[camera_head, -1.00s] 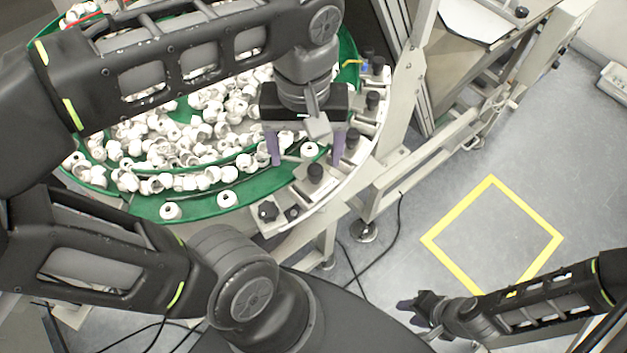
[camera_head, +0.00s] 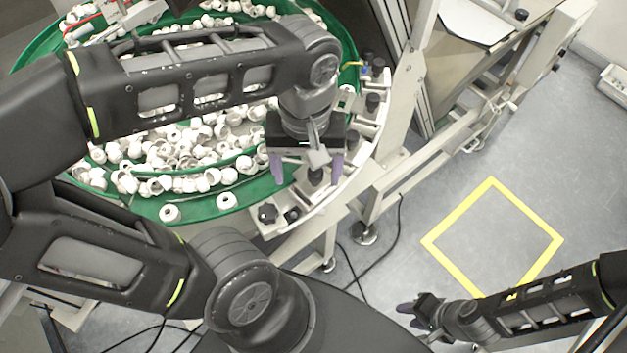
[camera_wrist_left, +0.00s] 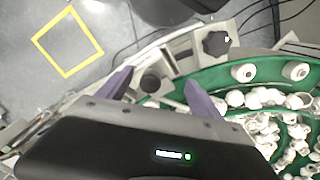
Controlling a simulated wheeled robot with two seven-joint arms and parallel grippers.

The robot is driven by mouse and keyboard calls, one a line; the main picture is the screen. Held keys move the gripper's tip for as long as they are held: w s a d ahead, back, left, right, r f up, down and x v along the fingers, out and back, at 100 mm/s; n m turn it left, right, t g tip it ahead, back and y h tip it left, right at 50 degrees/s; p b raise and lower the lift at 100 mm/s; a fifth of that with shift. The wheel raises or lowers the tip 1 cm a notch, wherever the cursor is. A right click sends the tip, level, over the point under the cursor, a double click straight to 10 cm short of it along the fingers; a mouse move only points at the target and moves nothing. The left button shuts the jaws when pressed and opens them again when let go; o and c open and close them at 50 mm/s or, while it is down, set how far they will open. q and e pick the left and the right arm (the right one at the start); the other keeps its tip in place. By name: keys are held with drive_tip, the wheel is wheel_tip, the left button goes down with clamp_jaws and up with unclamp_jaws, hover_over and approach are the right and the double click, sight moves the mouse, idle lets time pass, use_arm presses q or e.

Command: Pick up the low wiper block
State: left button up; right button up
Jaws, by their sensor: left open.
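The wiper block, which I take to be the pale metal piece under a black knob (camera_head: 316,176), sits at the rim of the green bowl (camera_head: 240,203). My left gripper (camera_head: 307,173) is over it, pointing down, with its purple fingers apart. In the left wrist view the black knob (camera_wrist_left: 150,81) lies between the two open fingers of the left gripper (camera_wrist_left: 160,90), nearer the left one. Nothing is held. Much of the block is hidden by the gripper in the head view. My right gripper (camera_head: 418,309) is far off, low over the floor; its opening is unclear.
The bowl holds many white caps (camera_head: 170,150); a few lie on its outer track. Other black knobs stand on the rim on both sides, one lower left (camera_head: 267,213) and one upper right (camera_head: 373,103). A metal frame post (camera_head: 408,90) rises to the right.

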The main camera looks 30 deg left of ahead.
use_arm(q)
drive_tip(key=shift+c, duration=0.3)
drive_tip(key=c, duration=1.6)
drive_tip(key=shift+o, duration=0.2)
drive_tip(key=shift+r, duration=0.15)
drive_tip(key=shift+r, duration=0.5)
clamp_jaws()
wheel_tip(320, 180, up, 2)
drive_tip(key=shift+r+b, duration=0.1)
drive_tip(key=shift+b, duration=0.5)
drive_tip(key=s+d+b, duration=0.1)
drive_tip(key=s+d, duration=0.1)
drive_tip(key=d, duration=0.6)
drive_tip(key=s+d+b, duration=0.1)
drive_tip(key=s+d, duration=0.2)
drive_tip(key=d, duration=0.6)
drive_tip(key=shift+d, duration=0.15)
drive_tip(key=shift+s, duration=0.1)
